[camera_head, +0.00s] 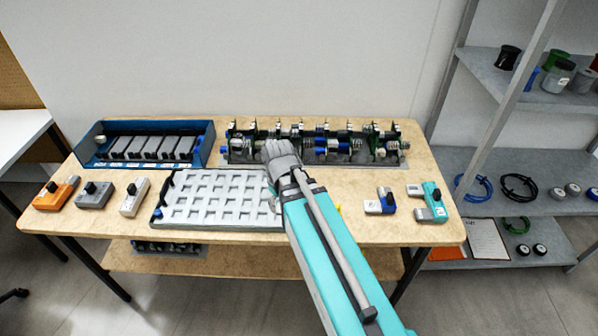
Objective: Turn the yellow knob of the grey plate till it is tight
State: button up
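A pale grey plate (215,222) with rows of square recesses lies on the table, left of my arm. A blue knob (157,213) shows at its front left corner. A small yellow spot (338,207) shows just right of my arm; I cannot tell whether it is the yellow knob or whether it joins the plate. My arm covers the area between the plate's right edge and this spot. My gripper (279,152) is above the back right of the plate, at the front edge of the board assembly. Its fingertips are not clear, so open or shut cannot be told.
A long board assembly (375,158) on a grey base stands at the back right. A blue bin (205,155) of dark modules is at the back left. Orange (50,196), grey and white tools lie left; blue (380,206) and teal (432,208) ones lie right. Shelves (500,185) stand right.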

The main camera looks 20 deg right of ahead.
jog(key=w+d+r+n+p, duration=0.2)
jog(key=w+d+n, duration=0.4)
jog(key=w+n, duration=0.3)
jog(key=w+d+r+n+p, duration=0.3)
jog(key=w+d+n, duration=0.3)
jog(key=n, duration=1)
jog(key=shift+w+d+n, duration=0.35)
jog(key=shift+w+n, duration=0.05)
jog(key=shift+w, duration=1.25)
jog(key=shift+f, duration=0.1)
notch_tip(320, 180, down, 14)
jog(key=b, duration=1.3)
jog(key=shift+r+b, duration=0.25)
jog(key=shift+b, duration=0.15)
grip_shut()
